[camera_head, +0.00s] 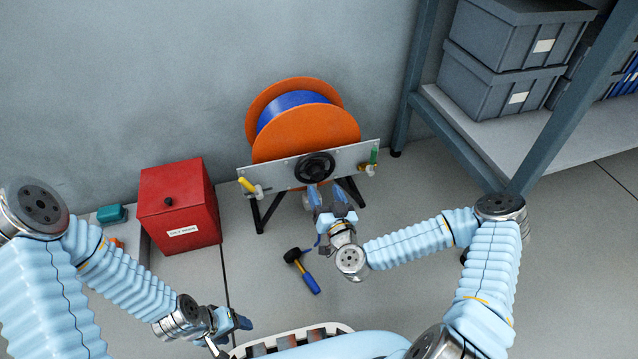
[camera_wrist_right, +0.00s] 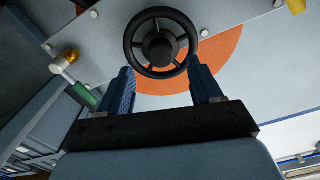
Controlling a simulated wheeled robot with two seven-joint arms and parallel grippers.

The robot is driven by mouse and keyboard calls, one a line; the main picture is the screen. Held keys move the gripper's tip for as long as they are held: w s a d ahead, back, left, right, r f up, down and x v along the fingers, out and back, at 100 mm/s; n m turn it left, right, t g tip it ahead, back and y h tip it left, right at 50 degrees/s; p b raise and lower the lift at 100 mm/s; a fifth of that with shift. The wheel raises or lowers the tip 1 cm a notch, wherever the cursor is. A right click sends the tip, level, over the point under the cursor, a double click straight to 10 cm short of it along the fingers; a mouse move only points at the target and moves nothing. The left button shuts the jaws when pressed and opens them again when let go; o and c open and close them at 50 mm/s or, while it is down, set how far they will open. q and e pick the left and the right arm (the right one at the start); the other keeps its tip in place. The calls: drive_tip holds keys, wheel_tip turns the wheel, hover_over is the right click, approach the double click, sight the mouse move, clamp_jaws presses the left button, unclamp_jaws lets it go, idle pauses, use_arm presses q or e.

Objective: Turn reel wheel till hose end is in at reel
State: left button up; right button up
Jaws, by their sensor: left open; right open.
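The hose reel (camera_head: 305,130) has orange side discs and blue hose (camera_head: 290,103) wound between them. It stands on a dark-legged frame against the wall. The black reel wheel (camera_head: 315,167) is on the pale plate at the front; it also shows in the right wrist view (camera_wrist_right: 160,45). My right gripper (camera_head: 328,188) is open just before the wheel; in the right wrist view its blue fingers (camera_wrist_right: 163,82) straddle the wheel's lower rim, contact unclear. A bit of blue hose (camera_head: 319,240) seems to show below that gripper; the hose end is not clear. My left gripper (camera_head: 242,322) is open, low and empty.
A red box (camera_head: 180,205) stands left of the reel, with a teal object (camera_head: 112,214) beside it. A black-headed mallet (camera_head: 302,270) lies on the floor. A shelf with grey bins (camera_head: 505,75) stands at right. A yellow handle (camera_head: 248,186) and green fitting (camera_head: 373,156) flank the wheel.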

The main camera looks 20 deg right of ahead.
sight(318, 177)
drive_tip(key=w, duration=0.5)
drive_tip(key=shift+a, duration=0.1)
drive_tip(key=shift+c, duration=0.3)
drive_tip(key=c, duration=1)
